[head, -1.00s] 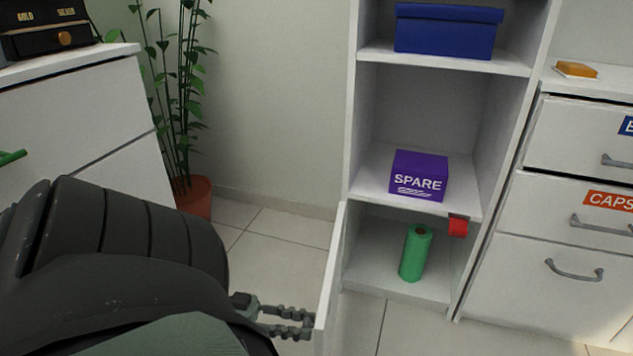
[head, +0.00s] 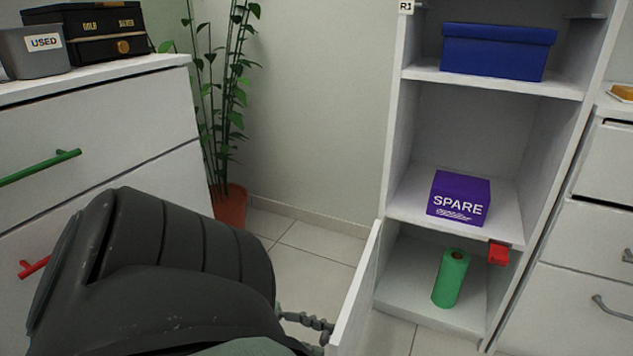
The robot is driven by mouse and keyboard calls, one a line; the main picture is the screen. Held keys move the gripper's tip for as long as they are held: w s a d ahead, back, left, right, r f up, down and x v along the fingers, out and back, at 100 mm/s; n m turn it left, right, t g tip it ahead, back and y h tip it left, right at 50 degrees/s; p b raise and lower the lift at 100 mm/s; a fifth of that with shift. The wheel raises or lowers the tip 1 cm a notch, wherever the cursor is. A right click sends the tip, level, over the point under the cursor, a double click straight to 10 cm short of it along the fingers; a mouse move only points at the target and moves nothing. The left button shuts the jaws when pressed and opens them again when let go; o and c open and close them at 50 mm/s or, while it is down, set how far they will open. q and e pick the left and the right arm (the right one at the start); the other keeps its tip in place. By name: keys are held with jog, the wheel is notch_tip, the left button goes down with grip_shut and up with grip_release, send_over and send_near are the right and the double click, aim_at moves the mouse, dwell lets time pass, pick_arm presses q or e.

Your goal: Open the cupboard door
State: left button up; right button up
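The cupboard (head: 395,170) is a tall white unit with open shelves. Its low white door (head: 357,285) stands swung out from the left side, seen nearly edge-on. The bottom compartment is exposed and holds a green roll (head: 451,278). A red block (head: 498,253) sits at the right under the shelf edge. My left gripper (head: 308,325) is low, at the left, outer side of the door, its fingertips close to the door. My own arm hides most of it, so contact and finger opening cannot be told. My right gripper is not in view.
A purple SPARE box (head: 459,197) and a blue box (head: 497,51) stand on the shelves above. A white drawer unit (head: 100,140) with green and red handles is at left, a potted plant (head: 231,208) behind. More drawers (head: 590,240) stand at right. Tiled floor between is clear.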

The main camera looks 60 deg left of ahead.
pick_arm(q)
jog(key=v, duration=1.2)
dwell(0.5)
